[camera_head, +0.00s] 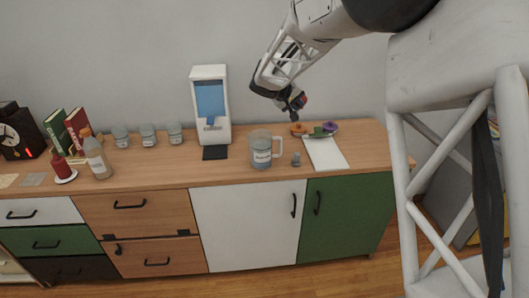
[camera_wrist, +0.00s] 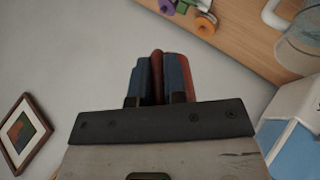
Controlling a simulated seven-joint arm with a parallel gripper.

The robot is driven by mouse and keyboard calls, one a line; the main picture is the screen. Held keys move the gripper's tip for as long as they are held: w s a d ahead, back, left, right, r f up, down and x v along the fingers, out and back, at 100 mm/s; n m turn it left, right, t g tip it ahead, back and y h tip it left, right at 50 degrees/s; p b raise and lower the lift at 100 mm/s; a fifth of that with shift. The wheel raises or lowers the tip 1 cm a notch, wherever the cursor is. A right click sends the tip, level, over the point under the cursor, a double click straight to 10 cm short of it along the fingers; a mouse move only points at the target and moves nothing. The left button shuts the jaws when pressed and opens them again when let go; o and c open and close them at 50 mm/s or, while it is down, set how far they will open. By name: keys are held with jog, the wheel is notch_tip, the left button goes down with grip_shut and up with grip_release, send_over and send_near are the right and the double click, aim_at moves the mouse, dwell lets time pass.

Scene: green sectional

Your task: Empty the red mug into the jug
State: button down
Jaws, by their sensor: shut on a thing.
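My gripper (camera_head: 291,110) is raised above the cabinet top, in front of the wall and behind the jug. Its fingers (camera_wrist: 160,80) are shut on a small reddish thing, which I take to be the red mug (camera_wrist: 158,68). Most of it is hidden by the fingers, so its opening and contents cannot be seen. A bit of red also shows beside the fingers in the head view (camera_head: 304,99). The clear jug (camera_head: 262,150) stands upright on the cabinet, its handle to the right, apart from the gripper. It is partly seen in the wrist view (camera_wrist: 304,38).
A white dispenser (camera_head: 209,80) stands left of the jug. A small grey object (camera_head: 296,159) and a white board (camera_head: 325,154) lie right of it, near orange, green and purple items (camera_head: 318,130). Grey jars (camera_head: 147,137), a bottle (camera_head: 96,156) and a red candle-like object (camera_head: 62,169) stand left.

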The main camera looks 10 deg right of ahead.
jog(key=m+y, duration=0.1)
jog(key=y, duration=0.4)
dwell(0.5)
jog(key=shift+y, duration=0.4)
jog(key=shift+m+y, duration=0.4)
jog(key=shift+y, duration=0.7)
jog(key=shift+r, duration=0.15)
jog(key=shift+r, duration=1.9)
